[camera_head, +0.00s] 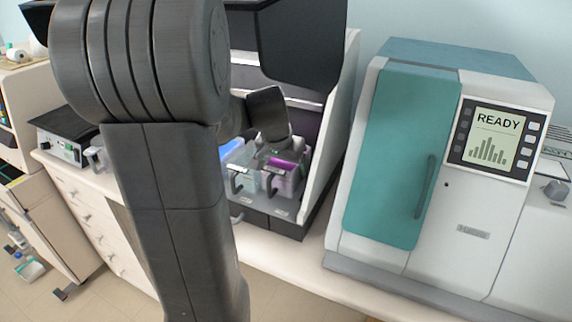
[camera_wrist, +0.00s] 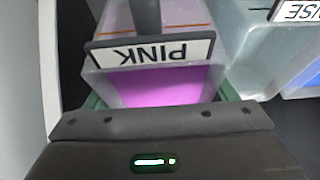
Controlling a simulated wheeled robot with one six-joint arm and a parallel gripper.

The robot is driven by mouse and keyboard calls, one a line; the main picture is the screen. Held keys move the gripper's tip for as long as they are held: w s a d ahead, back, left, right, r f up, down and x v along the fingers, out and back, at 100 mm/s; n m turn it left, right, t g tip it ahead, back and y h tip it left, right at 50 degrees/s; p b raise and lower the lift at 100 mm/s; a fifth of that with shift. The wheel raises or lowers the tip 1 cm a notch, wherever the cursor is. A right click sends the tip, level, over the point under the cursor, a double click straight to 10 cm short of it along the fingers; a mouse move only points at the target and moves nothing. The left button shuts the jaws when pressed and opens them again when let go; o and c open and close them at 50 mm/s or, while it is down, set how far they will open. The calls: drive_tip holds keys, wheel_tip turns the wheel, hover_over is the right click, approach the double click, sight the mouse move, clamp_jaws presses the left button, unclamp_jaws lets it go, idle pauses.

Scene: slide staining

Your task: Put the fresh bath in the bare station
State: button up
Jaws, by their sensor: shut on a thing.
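The pink bath (camera_head: 287,180) is a clear tub of magenta liquid with a front handle. It sits low in the open staining machine, at the right end of its row. The wrist view shows its upside-down PINK label (camera_wrist: 153,53) and the magenta liquid. My gripper (camera_head: 273,150) is over the back of this bath and shut on it; my fingertips are mostly hidden. A pale blue bath (camera_head: 237,160) stands close on its left. I cannot make out a bare station; my arm hides part of the machine.
The machine's white side wall (camera_head: 332,140) rises close on the right. Beyond it stands a teal-and-white cabinet (camera_head: 400,160) with a READY screen. In the wrist view, a neighbouring clear bath (camera_wrist: 258,55) is close beside the pink one. A small black device (camera_head: 65,140) sits at far left.

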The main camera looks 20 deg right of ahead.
drive_tip(key=shift+f+b, duration=1.2)
drive_tip(key=shift+f, duration=0.15)
drive_tip(key=o, duration=1.5)
drive_tip(key=v, duration=1.4)
drive_tip(key=shift+s+f, duration=0.1)
